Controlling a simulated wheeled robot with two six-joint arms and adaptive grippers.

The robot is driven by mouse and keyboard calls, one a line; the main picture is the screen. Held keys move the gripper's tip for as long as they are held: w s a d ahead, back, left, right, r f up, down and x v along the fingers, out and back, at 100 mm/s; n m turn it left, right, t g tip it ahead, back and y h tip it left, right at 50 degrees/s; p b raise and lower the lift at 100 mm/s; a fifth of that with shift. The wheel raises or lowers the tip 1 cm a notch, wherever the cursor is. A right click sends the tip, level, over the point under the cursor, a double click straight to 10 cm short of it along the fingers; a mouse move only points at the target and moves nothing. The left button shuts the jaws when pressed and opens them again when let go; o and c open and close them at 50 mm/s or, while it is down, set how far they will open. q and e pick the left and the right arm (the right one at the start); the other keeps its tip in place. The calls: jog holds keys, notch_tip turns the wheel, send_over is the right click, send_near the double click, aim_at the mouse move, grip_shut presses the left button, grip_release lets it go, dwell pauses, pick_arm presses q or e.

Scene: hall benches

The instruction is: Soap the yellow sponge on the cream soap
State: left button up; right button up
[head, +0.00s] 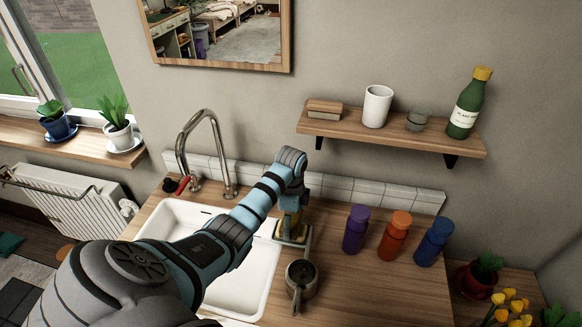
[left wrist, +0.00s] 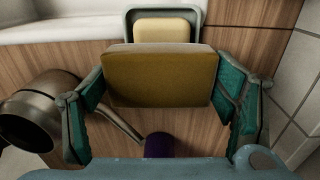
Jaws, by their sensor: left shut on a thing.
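My left gripper (head: 291,203) is shut on the yellow sponge (left wrist: 158,78), which sits level between its two fingers in the left wrist view. The cream soap (left wrist: 167,31) lies in a grey-green soap dish (left wrist: 201,17) just beyond the sponge. The sponge hides the near part of the dish. In the head view the dish (head: 306,241) stands on the wooden counter right of the sink, below my left gripper. The frames do not show clearly whether sponge and soap touch. My right gripper is in neither view.
A metal pot (head: 302,279) with a long handle stands close in front of the dish. Purple (head: 356,229), orange (head: 395,235) and blue (head: 433,242) bottles stand to the right. The white sink (head: 262,262) and tap (head: 228,165) are left. A wooden shelf (head: 345,131) hangs above.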

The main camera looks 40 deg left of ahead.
pick_arm(q)
jog(key=shift+w+f, duration=0.15)
jog(key=shift+w, duration=0.05)
jog(key=shift+f, duration=0.4)
dwell(0.4)
jog(key=shift+s, duration=0.15)
dwell(1.3)
notch_tip(320, 180, up, 3)
jog(key=p, duration=0.3)
jog(key=shift+p, duration=0.35)
jog(key=shift+r, duration=1.95)
